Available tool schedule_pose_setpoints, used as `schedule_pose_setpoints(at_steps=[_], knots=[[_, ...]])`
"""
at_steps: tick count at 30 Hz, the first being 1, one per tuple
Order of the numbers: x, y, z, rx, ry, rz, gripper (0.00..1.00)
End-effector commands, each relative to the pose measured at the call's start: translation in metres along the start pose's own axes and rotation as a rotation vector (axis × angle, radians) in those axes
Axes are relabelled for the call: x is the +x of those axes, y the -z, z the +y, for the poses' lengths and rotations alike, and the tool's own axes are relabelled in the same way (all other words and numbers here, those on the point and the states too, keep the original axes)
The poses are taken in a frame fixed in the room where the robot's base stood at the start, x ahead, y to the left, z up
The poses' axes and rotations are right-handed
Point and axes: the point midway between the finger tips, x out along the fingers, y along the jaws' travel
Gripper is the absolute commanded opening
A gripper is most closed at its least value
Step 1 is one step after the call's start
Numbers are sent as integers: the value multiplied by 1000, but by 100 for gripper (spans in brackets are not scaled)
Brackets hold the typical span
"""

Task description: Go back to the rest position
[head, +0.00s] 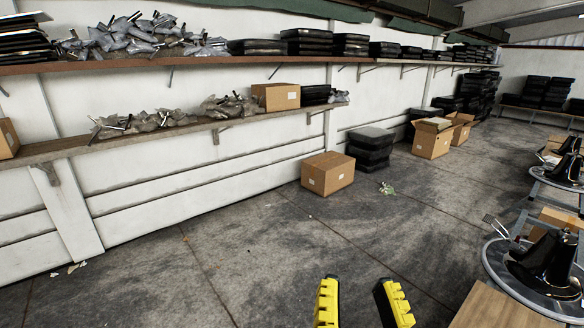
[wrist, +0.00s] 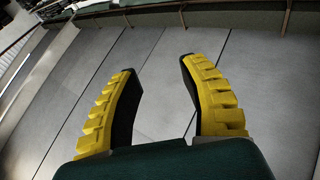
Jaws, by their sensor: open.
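My gripper (head: 361,296) has yellow ridged fingers with black inner pads. It shows at the bottom middle of the head view, above the grey floor. In the wrist view my gripper (wrist: 157,68) is open, its fingers well apart, with nothing between them. Beyond the fingers, the wrist view shows pale grey panels with dark seams. The rest of my arm is not visible in the head view.
Wall shelves (head: 150,145) at left hold bagged parts and black cushions. Cardboard boxes (head: 327,174) stand on the floor by the wall. Black chair bases (head: 545,265) on round plates and a wooden surface (head: 498,308) are at right. The middle floor (head: 300,240) is clear.

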Motion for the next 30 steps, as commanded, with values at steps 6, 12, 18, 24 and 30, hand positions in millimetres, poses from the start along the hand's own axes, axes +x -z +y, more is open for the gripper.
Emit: schedule_pose_setpoints(at_steps=[6, 12, 18, 24, 30], knots=[[5, 108, -11, -108, 6, 131, 43], [25, 187, -20, -101, 7, 127, 43], [46, 270, -28, -95, 7, 125, 43], [56, 312, -32, -91, 7, 123, 43], [56, 312, -32, -90, 7, 123, 43]])
